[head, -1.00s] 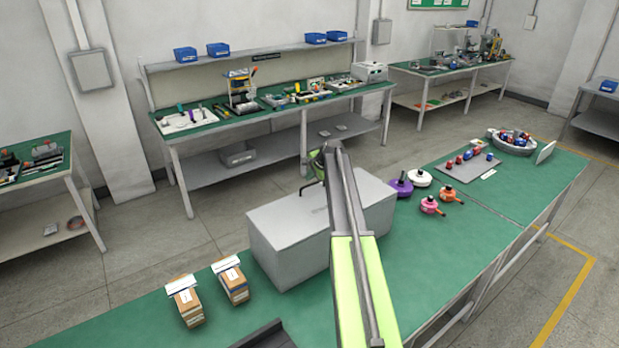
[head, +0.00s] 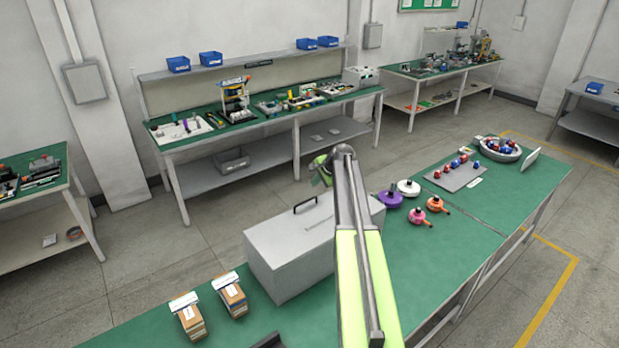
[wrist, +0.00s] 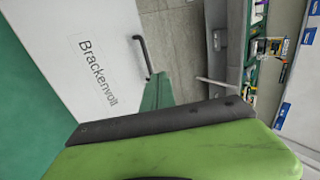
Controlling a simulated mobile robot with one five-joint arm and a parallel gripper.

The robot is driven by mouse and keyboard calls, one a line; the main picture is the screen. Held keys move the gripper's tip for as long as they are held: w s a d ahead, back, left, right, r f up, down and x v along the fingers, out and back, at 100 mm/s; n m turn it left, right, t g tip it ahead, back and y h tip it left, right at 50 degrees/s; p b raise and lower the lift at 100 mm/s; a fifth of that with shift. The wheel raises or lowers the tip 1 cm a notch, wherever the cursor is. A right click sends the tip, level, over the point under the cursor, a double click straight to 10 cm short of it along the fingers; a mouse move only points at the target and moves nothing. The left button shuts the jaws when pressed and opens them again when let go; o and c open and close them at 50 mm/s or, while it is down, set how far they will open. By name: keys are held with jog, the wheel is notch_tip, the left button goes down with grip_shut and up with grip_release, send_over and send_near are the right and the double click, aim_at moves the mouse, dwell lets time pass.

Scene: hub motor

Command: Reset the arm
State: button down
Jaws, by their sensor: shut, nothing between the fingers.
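My arm reaches forward over the green bench, and my gripper (head: 321,170) is at its far end, above the back edge of the grey box. In the wrist view my green and dark gripper (wrist: 165,125) fills the lower part, shut and empty. The grey lidded box (head: 290,250) stands on the bench left of my arm, with a black handle on top. The wrist view shows the box's lid (wrist: 75,70), labelled "Brackenvolt", apart from the gripper. My arm hides part of the box's right end.
Two cardboard boxes (head: 209,307) stand at the front left. Purple, white, pink and orange round parts (head: 415,202) lie right of my arm. Beyond them are a grey tray (head: 455,175) and a filled bowl (head: 500,148). A back workbench (head: 270,118) stands across the aisle.

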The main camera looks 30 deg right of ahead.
jog(key=v, duration=0.2)
jog(key=shift+s+r+p, duration=0.2)
jog(key=shift+p, duration=0.15)
